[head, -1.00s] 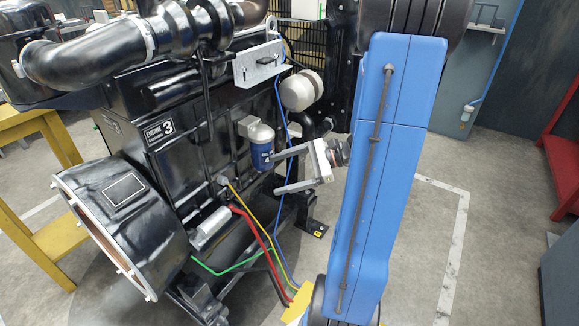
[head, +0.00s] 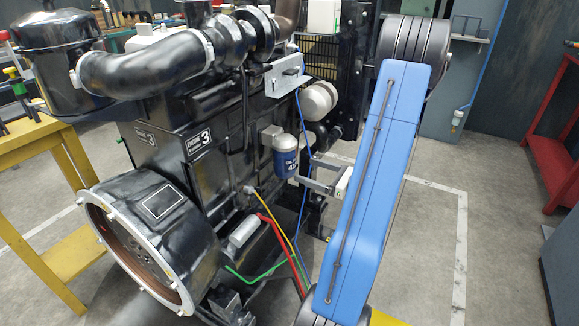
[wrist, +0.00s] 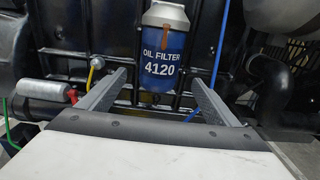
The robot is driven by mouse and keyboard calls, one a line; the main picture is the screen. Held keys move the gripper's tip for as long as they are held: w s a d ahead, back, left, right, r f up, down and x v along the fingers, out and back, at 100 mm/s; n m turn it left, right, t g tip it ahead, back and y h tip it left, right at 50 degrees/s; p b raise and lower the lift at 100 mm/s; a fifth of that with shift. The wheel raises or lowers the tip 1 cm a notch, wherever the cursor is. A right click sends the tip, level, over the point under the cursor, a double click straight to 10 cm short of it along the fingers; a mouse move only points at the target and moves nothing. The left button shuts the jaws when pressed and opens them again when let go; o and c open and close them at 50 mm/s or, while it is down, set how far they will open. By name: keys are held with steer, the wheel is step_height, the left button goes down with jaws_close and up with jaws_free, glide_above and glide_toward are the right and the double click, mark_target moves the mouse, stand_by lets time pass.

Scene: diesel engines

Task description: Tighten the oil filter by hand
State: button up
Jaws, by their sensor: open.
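The oil filter (head: 286,164) is a blue canister with a silver top and white lettering, hanging upright on the side of the black engine. In the wrist view the oil filter (wrist: 163,50) reads "OIL FILTER 4120" and has a brown-orange mark on it. My gripper (head: 305,170) is open and empty, at the filter's lower right in the head view. In the wrist view my gripper (wrist: 158,74) has one finger to each side of the filter's lower part, with gaps. Whether the fingertips reach its depth I cannot tell.
The black engine (head: 200,170) fills the left and middle. A blue hose (head: 302,130) runs close behind the filter. Red, yellow and green lines lie below. A yellow stand (head: 45,150) is at left, a red bench (head: 560,150) at right. Open floor lies at right.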

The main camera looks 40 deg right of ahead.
mark_target(287, 163)
steer(key=shift+x, duration=4.8)
steer(key=shift+w+a, duration=0.1)
steer(key=c, duration=1.5)
